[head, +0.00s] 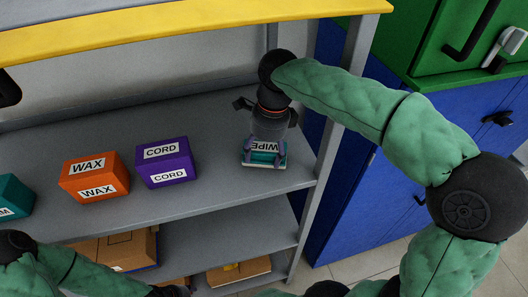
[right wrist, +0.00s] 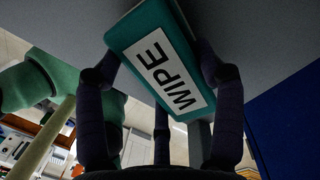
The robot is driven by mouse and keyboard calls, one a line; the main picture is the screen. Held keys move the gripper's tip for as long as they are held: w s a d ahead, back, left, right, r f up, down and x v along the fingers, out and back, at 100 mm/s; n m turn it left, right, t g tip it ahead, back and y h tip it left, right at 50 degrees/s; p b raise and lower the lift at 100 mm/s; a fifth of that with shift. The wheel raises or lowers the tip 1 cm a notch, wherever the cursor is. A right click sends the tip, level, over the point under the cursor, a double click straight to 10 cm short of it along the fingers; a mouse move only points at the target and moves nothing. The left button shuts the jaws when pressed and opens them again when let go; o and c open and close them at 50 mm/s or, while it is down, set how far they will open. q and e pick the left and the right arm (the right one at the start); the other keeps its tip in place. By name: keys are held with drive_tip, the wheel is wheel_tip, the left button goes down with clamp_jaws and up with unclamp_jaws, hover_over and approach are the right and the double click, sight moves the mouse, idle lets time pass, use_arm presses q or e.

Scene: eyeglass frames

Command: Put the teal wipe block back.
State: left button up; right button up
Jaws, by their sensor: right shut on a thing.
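The teal wipe block (head: 264,158), with a white WIPE label, is at the right end of the upper grey shelf. My right gripper (head: 266,139) reaches down from above and is shut on it. In the right wrist view the block (right wrist: 125,32) sits between the purple fingers (right wrist: 158,75), its label facing the camera. The block is at or just above the shelf surface; I cannot tell if it touches. My left arm crosses the lower left corner of the head view, but its gripper fingers do not show.
On the same shelf (head: 215,195) stand a purple CORD block (head: 167,163), an orange WAX block (head: 95,177) and a teal block (head: 12,198) at the left edge. A grey post (head: 330,130) borders the right side. Cardboard boxes (head: 115,250) lie below. A yellow beam (head: 190,28) runs above.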

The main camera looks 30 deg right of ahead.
drive_tip(key=o, duration=1.1)
drive_tip(key=shift+f, duration=0.1)
